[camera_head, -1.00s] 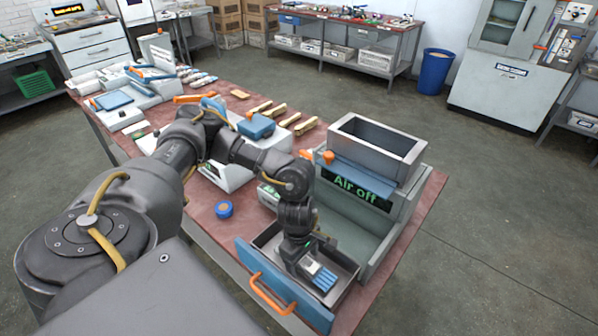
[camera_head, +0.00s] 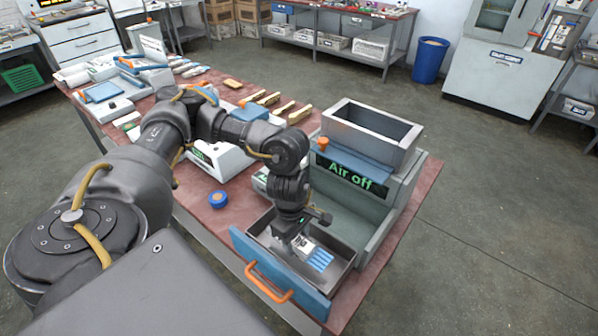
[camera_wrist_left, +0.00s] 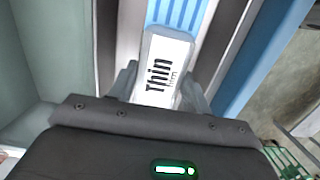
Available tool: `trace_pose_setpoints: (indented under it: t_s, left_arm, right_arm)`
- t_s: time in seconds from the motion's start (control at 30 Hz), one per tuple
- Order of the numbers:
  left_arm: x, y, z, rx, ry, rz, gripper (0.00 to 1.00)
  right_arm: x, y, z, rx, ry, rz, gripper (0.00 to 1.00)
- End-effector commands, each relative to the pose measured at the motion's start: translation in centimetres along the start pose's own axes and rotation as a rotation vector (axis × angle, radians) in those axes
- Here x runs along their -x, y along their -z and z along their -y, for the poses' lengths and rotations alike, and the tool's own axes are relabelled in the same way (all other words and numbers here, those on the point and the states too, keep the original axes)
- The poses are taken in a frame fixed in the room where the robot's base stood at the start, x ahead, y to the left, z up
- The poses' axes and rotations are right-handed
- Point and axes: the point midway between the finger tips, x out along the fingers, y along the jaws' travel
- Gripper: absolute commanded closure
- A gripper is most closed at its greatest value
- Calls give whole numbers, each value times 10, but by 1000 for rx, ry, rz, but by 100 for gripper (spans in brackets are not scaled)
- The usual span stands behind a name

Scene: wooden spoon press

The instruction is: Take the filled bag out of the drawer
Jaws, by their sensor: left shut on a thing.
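The drawer (camera_head: 345,262) of the press machine is open, with a blue front and an orange handle (camera_head: 268,284). The bag (camera_head: 320,260) is white with blue stripes and lies over the drawer, at its inside. My left gripper (camera_head: 299,246) reaches down into the drawer area and is shut on the bag's white end. In the left wrist view the bag (camera_wrist_left: 168,65) shows the word "Thin" between the two fingers (camera_wrist_left: 155,95). I cannot tell whether the bag touches the drawer floor. My right gripper is not in view.
The machine's grey hopper (camera_head: 372,135) and "Air off" display (camera_head: 350,176) stand right behind the drawer. Several wooden-looking pieces (camera_head: 285,107) and a white device (camera_head: 222,160) are further back.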

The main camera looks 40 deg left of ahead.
Motion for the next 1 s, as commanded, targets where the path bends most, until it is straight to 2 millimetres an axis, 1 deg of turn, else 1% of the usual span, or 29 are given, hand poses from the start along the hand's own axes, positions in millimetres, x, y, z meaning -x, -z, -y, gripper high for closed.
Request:
trace_pose_setpoints:
  t_s: [0.03, 0.2, 0.27, 0.37, 0.4, 0.47, 0.7, 0.77, 1.0]
  left_arm:
    - [9, 6, 8, 0, -3, -1, 73]
    - [43, 17, 29, -1, -2, -1, 73]
    - [53, 21, 36, 0, -3, -3, 73]
    - [61, 33, 54, 2, -1, -3, 73]
    - [73, 36, 61, 6, 3, -2, 73]
    - [83, 43, 73, 6, 6, -3, 73]
    - [94, 55, 92, 5, 9, -3, 73]
    - [93, 57, 95, 4, 8, -1, 73]
    - [97, 64, 104, 2, 5, 0, 73]
  right_arm:
    - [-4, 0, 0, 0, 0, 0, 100]
    - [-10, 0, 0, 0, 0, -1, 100]
    - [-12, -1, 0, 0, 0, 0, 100]
    - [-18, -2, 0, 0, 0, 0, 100]
    - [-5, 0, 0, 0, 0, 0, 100]
    - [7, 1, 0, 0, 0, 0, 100]
    - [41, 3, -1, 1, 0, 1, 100]
    - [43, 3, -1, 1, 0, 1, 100]
    - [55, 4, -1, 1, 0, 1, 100]
